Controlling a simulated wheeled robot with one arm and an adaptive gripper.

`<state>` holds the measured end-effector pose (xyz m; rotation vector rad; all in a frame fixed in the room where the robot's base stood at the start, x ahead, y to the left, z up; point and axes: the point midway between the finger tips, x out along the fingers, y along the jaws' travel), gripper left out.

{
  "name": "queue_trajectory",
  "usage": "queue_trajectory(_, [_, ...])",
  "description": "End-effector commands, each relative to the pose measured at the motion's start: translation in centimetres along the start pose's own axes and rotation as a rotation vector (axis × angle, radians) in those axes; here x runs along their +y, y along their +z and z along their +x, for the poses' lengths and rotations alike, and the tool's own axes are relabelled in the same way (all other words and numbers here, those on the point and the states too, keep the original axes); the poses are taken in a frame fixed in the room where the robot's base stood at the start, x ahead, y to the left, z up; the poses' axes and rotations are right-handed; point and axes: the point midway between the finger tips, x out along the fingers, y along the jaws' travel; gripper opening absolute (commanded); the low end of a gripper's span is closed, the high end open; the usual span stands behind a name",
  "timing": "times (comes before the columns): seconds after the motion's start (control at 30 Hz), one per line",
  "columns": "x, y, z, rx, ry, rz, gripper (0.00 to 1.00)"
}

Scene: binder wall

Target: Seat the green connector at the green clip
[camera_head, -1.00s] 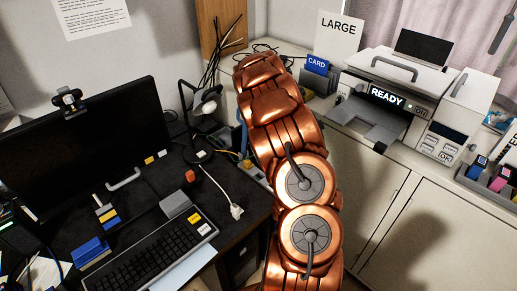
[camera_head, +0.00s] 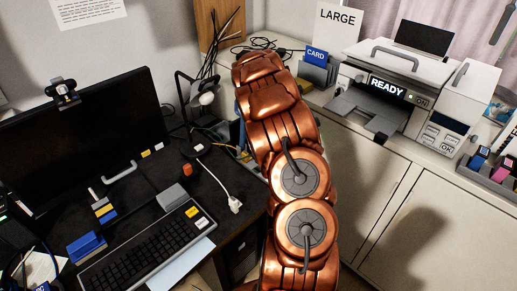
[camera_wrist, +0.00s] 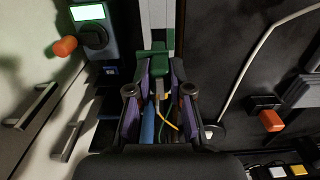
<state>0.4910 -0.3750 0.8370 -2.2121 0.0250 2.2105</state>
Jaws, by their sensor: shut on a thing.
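In the wrist view, my gripper (camera_wrist: 161,72) has purple-sided fingers shut on the green connector (camera_wrist: 178,72). Cables in blue, yellow and green run below the connector, between the fingers. A green piece that looks like the green clip (camera_wrist: 153,52) lies just past the fingertips, at the lower end of a pale grey upright channel (camera_wrist: 157,20). The connector and this green piece overlap in the picture; I cannot tell whether they touch or are joined. In the head view my copper arm hides the gripper, connector and clip.
A white cable (camera_wrist: 250,65) curves on the right. The desk holds a keyboard (camera_head: 145,250) and a monitor (camera_head: 85,130); a printer (camera_head: 400,100) stands right.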

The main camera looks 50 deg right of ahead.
Motion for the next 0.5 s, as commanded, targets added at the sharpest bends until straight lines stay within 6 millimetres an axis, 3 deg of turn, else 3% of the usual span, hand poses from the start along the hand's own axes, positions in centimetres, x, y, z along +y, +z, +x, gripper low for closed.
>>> queue_trajectory(0.2, [-0.1, 0.1, 1.8, -0.002, -0.003, 0.001, 0.0])
queue_trajectory(0.5, [-0.1, 0.0, 2.2, -0.002, -0.002, 0.0, 0.0])
